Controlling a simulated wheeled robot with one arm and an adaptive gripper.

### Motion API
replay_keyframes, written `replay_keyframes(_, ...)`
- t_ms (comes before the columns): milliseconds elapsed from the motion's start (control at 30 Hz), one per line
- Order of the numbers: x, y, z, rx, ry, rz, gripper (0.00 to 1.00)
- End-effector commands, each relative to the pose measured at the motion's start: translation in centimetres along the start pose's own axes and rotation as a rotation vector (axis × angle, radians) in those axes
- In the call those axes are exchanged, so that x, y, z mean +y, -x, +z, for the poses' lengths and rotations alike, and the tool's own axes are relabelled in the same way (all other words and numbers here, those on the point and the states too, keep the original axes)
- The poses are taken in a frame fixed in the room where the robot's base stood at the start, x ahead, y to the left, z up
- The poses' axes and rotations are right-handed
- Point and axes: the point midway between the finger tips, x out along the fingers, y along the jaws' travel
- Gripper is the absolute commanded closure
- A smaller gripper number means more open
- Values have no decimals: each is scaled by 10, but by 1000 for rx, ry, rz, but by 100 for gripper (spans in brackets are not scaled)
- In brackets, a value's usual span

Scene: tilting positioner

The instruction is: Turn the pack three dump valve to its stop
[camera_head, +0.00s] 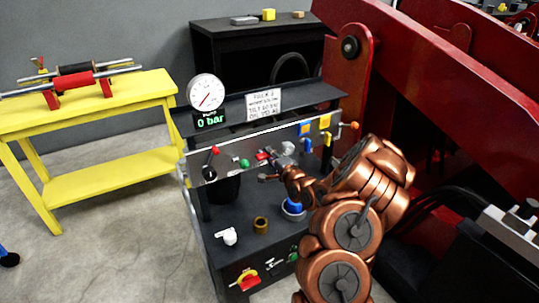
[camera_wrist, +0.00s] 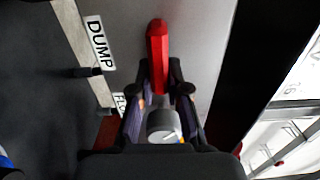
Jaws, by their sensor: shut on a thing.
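The dump valve's red lever handle (camera_wrist: 157,45) points up the wrist view, with a grey round hub (camera_wrist: 163,126) below it. A white DUMP label (camera_wrist: 95,43) is on the panel to its left. My gripper (camera_wrist: 161,78) is shut on the lower part of the red handle, one finger on each side. In the head view my gripper (camera_head: 264,172) is at the front of the grey valve panel, by a small red handle (camera_head: 263,156). The fingers partly hide the valve body. The round gauge (camera_head: 206,92) has a display reading 0 bar.
A white fitting (camera_head: 229,237) and a brass ring (camera_head: 261,225) lie on the shelf below. Large red beams (camera_head: 440,75) stand close on the right.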

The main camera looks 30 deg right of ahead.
Motion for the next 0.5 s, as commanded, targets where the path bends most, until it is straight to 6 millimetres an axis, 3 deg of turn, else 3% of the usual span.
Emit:
replay_keyframes(233, 0, 0, 1, -1, -1, 1, 100)
replay_keyframes(267, 0, 0, 1, -1, -1, 1, 83)
replay_keyframes(500, 0, 0, 0, 0, 0, 1, 59)
